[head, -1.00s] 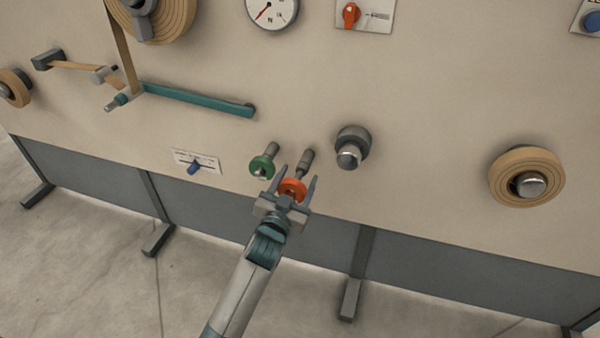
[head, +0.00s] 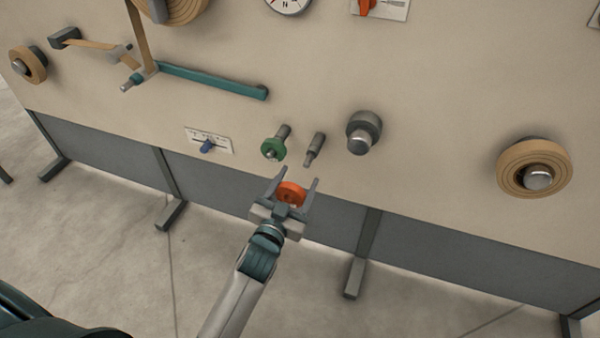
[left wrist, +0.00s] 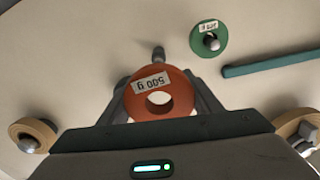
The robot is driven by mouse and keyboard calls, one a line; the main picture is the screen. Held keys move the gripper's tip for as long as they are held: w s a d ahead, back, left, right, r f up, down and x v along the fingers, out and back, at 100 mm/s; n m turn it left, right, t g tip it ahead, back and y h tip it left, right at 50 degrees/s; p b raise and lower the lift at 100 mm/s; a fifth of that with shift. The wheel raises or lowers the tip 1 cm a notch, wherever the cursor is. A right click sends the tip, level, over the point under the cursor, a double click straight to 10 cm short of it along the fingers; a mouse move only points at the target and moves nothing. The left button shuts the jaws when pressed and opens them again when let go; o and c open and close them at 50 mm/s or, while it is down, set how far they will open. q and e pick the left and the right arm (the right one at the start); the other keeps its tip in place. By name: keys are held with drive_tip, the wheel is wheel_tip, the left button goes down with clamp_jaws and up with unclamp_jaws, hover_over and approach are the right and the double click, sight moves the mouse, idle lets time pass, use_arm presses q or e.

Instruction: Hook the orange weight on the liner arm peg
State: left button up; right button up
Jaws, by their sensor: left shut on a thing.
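My left gripper (head: 294,183) is shut on the orange weight (head: 290,193), a ring-shaped disc, and holds it in front of the panel, below the storage pegs. In the left wrist view the orange weight (left wrist: 178,84) shows between the fingers, with a "500 g" label and an open centre hole. The teal liner arm (head: 212,80) runs along the panel above and to the left of the gripper. A short peg-like stub (head: 127,86) stands out near its left end; I cannot tell whether this is the liner arm peg. My right gripper is not in view.
A green weight (head: 268,149) hangs on a peg beside an empty grey peg (head: 315,150). A grey knob-like roller (head: 364,132), a tan roll (head: 534,168) and a blue-knob slider (head: 207,146) stick out from the panel. Below the gripper is open floor.

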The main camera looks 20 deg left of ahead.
use_arm(q)
drive_tip(key=shift+s+r+p, duration=0.2)
drive_tip(key=shift+s+p, duration=0.1)
drive_tip(key=shift+s, duration=0.55)
drive_tip(key=s+a+r, duration=0.1)
drive_tip(key=s+r, duration=0.3)
drive_tip(key=r, duration=0.9)
drive_tip(key=shift+r+y, duration=0.15)
drive_tip(key=shift+y, duration=0.15)
drive_tip(key=shift+s+a, duration=0.1)
drive_tip(key=shift+a, duration=0.05)
